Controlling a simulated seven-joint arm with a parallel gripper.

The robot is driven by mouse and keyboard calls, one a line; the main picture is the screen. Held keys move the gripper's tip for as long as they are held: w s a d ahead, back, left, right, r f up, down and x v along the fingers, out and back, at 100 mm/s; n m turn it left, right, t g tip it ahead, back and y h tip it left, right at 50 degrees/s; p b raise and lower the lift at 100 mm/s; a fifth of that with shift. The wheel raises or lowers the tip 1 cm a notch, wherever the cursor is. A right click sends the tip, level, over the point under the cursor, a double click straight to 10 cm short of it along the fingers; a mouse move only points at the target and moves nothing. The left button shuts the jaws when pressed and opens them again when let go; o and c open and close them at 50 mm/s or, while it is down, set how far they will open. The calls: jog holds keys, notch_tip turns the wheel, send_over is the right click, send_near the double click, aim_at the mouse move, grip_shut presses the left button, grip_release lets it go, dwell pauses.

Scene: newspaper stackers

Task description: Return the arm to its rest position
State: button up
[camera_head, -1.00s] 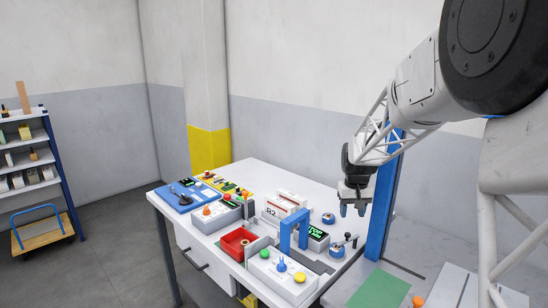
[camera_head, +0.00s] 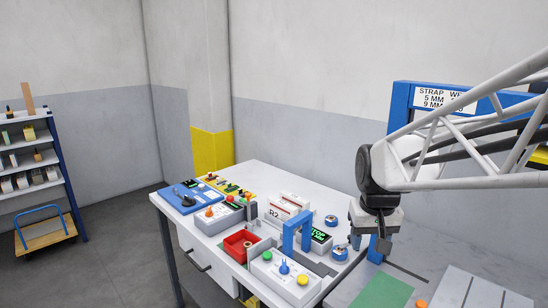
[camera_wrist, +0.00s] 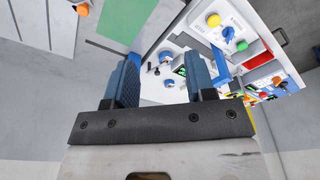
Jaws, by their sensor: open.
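My gripper (camera_head: 370,244) hangs beyond the right edge of the white worktable (camera_head: 268,177), in front of the blue frame post. Its two blue fingers also show in the wrist view (camera_wrist: 162,85), spread apart with nothing between them. It is clear of the things on the table. My arm reaches in from the right of the head view, its lattice link lying nearly level.
The table holds a blue arch (camera_head: 289,238), a red bin (camera_head: 237,245), a white button box (camera_head: 285,279) and blue rolls (camera_head: 340,253). A blue frame (camera_head: 402,100) with a strap sign stands behind my arm. A green mat (camera_head: 384,292) lies at front right.

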jog(key=s+a+f+t, duration=0.1)
jog(key=s+a+f, duration=0.1)
jog(key=s, duration=1.7)
jog(key=shift+f, duration=0.2)
